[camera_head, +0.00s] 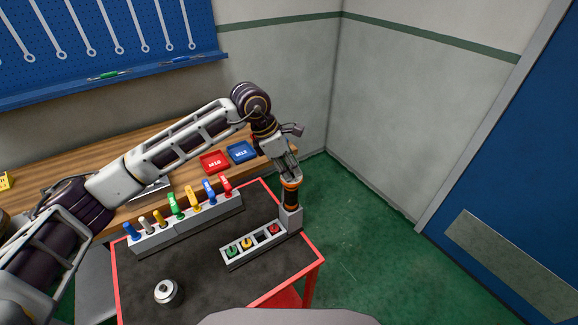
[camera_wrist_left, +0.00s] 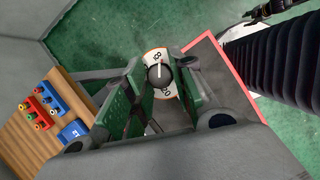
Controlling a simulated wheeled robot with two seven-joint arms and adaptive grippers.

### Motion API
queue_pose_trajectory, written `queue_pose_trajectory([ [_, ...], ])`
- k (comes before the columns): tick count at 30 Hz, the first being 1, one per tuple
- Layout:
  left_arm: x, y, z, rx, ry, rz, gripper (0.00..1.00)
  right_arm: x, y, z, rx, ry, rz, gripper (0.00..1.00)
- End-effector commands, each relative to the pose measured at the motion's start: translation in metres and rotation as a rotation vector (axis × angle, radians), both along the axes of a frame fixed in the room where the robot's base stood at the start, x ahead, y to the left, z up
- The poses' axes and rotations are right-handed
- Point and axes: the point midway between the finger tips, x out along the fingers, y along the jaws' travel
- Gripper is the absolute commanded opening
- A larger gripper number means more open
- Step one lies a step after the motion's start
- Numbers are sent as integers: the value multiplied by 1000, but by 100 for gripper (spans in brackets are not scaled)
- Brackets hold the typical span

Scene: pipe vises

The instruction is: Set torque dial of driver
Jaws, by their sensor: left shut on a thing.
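The driver (camera_head: 290,199) stands upright in a grey holder at the right corner of the cart, with a dark body and an orange collar near its top. My left gripper (camera_head: 289,176) comes down on its top end and is shut on it. In the left wrist view, the torque dial (camera_wrist_left: 161,59) shows a pale face with dark numerals, an orange edge and a dark round knob with a light line. My left gripper's green-padded fingers (camera_wrist_left: 160,84) stand on either side of the dial. The fingers hide part of the scale.
A rack (camera_head: 187,226) of coloured-handled tools stands behind. A metal cylinder (camera_head: 168,292) stands on the cart's dark top. Red (camera_head: 214,162) and blue (camera_head: 241,152) trays lie on the wooden bench.

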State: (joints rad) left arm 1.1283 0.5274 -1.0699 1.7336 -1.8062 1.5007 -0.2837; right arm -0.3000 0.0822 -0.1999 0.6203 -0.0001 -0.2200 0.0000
Motion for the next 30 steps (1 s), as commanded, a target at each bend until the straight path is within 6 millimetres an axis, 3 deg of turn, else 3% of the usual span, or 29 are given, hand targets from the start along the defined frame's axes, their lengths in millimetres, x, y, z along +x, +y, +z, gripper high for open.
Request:
queue_pose_trajectory([
  [14, 0, 0, -1, 1, -4, 67, 1, 0, 0, -12, 0, 0, 0, 40],
  [25, -1, 0, -2, 1, -5, 236, 1, 0, 4, -37, 4, 0, -2, 40],
  [30, -2, -1, -2, 0, -5, 330, 1, 2, -3, -51, -3, -4, 0, 40],
])
